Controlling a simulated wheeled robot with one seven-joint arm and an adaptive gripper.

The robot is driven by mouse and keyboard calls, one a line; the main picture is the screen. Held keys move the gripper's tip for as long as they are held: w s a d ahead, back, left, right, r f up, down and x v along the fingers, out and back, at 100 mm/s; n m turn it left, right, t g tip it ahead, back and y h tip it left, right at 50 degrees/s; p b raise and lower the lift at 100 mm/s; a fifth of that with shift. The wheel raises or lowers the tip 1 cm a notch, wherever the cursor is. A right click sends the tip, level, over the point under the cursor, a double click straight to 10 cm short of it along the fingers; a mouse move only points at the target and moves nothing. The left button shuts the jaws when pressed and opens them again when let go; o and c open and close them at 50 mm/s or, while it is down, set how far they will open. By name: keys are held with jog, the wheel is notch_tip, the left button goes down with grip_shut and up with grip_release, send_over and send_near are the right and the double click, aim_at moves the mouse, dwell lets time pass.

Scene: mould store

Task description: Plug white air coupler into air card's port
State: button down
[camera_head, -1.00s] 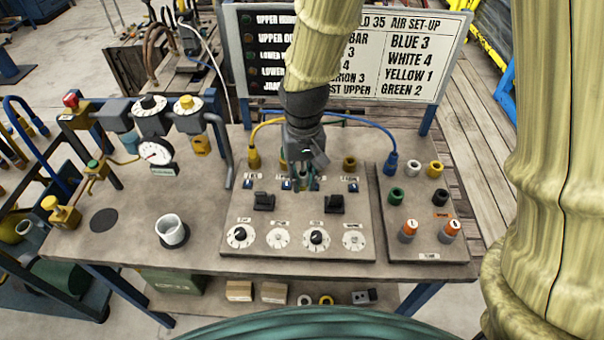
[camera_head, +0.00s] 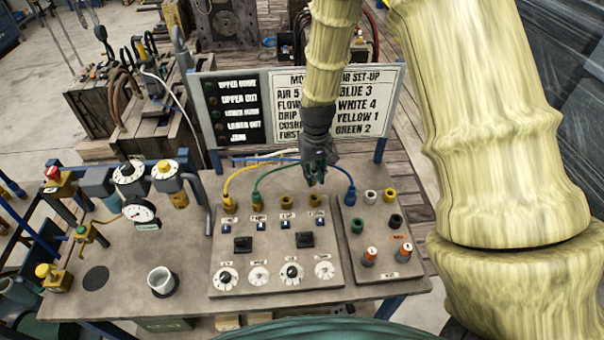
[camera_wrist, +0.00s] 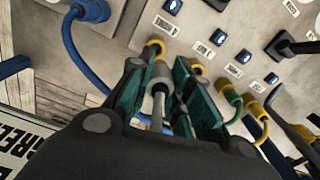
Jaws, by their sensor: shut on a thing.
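The white coupler (camera_wrist: 160,74) is between my gripper's fingers in the wrist view, a pale hose running back from it. My gripper (camera_head: 316,178) is shut on it and hides it in the head view. My gripper is just above and behind the rightmost brass port (camera_head: 315,201). In the wrist view that port (camera_wrist: 154,46) is just beyond the coupler's tip; I cannot tell whether they touch. The port to its left (camera_head: 287,201) looks empty. The air card (camera_head: 335,105) stands behind the bench and reads White 4, partly hidden by my arm.
The yellow coupler (camera_head: 229,205) and green coupler (camera_head: 257,201) sit in the two left ports. The blue coupler (camera_head: 350,196) is on the right-hand panel (camera_head: 374,255). Their hoses run close behind my gripper. A white cup (camera_head: 162,281) stands left on the bench.

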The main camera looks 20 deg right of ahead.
jog(key=shift+w+d+f, duration=0.1)
jog(key=shift+d+f, duration=0.1)
jog(key=shift+d, duration=0.2)
jog(key=shift+f+b, duration=1.55)
jog(key=shift+f, duration=0.35)
jog(key=shift+f+b, duration=0.3)
jog(key=shift+f, duration=0.55)
jog(key=shift+f, duration=1.25)
dwell(1.2)
jog(key=c, duration=0.8)
grip_release()
jog(key=shift+r, duration=0.2)
jog(key=shift+r+p, duration=2.55)
jog(key=shift+r, duration=1.05)
